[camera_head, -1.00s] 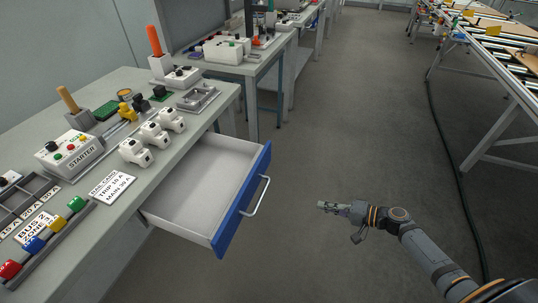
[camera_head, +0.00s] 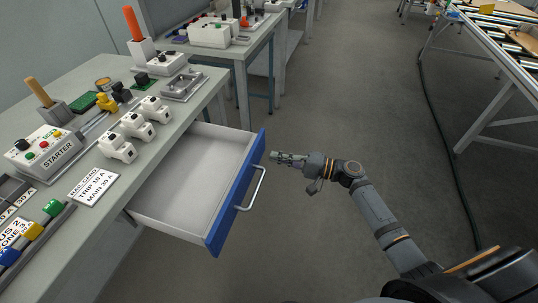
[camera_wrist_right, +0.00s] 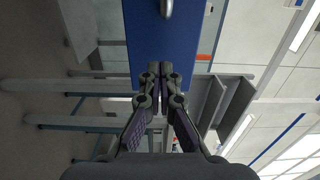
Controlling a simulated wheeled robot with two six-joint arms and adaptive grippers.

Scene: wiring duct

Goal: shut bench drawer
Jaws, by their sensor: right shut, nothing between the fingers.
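The bench drawer (camera_head: 193,178) is pulled out from the bench, with an empty light grey inside, a blue front (camera_head: 238,192) and a silver bar handle (camera_head: 257,188). My right gripper (camera_head: 274,155) is shut and empty. In the head view it appears just right of the upper end of the blue front. In the right wrist view the shut fingertips (camera_wrist_right: 161,69) overlap the blue front (camera_wrist_right: 160,45), with part of the handle (camera_wrist_right: 167,8) at the top edge. I cannot tell whether they touch. My left gripper is not in view.
The workbench (camera_head: 75,243) carries a starter box (camera_head: 45,150), several white switch blocks, a label card (camera_head: 94,187) and coloured terminals. Another bench (camera_head: 245,50) stands behind. A conveyor frame (camera_head: 490,75) is at the right.

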